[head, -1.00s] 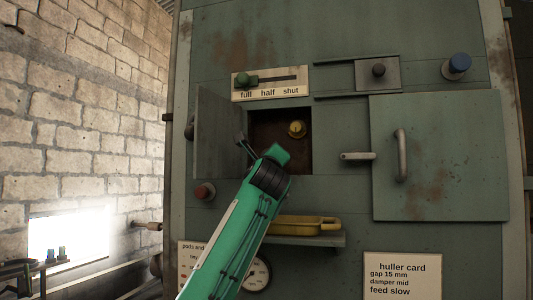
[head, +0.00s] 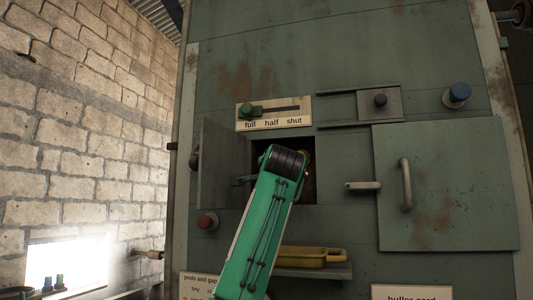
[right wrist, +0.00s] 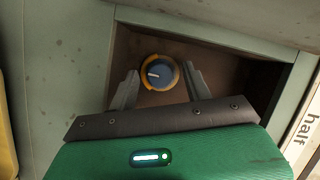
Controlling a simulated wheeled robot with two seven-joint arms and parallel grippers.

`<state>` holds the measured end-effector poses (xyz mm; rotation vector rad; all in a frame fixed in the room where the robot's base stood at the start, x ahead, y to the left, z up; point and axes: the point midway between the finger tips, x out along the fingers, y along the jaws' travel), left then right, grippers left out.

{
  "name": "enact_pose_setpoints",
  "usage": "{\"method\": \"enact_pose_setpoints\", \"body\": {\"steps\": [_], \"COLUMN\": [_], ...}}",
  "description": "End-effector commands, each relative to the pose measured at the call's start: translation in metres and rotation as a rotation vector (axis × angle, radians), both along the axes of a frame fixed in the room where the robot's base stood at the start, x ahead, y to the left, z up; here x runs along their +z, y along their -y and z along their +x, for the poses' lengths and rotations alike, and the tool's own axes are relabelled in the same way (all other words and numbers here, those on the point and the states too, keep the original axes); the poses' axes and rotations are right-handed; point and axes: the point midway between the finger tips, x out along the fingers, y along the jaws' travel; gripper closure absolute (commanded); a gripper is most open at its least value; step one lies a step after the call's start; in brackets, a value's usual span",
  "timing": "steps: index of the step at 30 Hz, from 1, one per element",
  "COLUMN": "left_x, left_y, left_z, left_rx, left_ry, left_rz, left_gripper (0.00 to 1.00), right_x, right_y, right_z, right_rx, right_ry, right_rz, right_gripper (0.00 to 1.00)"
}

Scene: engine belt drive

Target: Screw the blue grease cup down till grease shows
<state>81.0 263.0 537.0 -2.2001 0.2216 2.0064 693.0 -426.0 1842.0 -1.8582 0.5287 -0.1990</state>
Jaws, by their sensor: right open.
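The blue grease cup (right wrist: 157,74) is a round blue knob with a white line and a yellow ring, inside an open square recess in the green machine. In the head view my right arm hides most of the recess, and only a sliver of yellow shows beside the arm. My right gripper (right wrist: 161,69) is open, with one finger on either side of the cup in the right wrist view. I cannot tell whether the fingers touch it or stop short of it. No grease can be made out. My left gripper is not in view.
The recess's hinged door (head: 222,162) stands open at the left.

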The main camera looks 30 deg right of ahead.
Motion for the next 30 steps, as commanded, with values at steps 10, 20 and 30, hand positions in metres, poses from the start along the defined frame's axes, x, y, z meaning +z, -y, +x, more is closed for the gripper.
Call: {"method": "enact_pose_setpoints", "body": {"steps": [10,20,30], "left_x": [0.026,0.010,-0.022], "left_y": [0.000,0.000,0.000], "left_z": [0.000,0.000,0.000], "left_rx": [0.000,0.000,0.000], "left_ry": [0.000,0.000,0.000], "left_rz": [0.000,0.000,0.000], "left_gripper": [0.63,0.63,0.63], "right_x": [0.007,0.010,0.034], "right_y": [0.000,-0.019,-0.057], "right_z": [0.002,-0.021,-0.071], "right_rx": [-0.002,0.000,0.000], "right_ry": [-0.363,-0.552,-0.550], "right_rz": [-0.309,-0.475,-0.473], "right_gripper": [0.50,0.50,0.50]}}
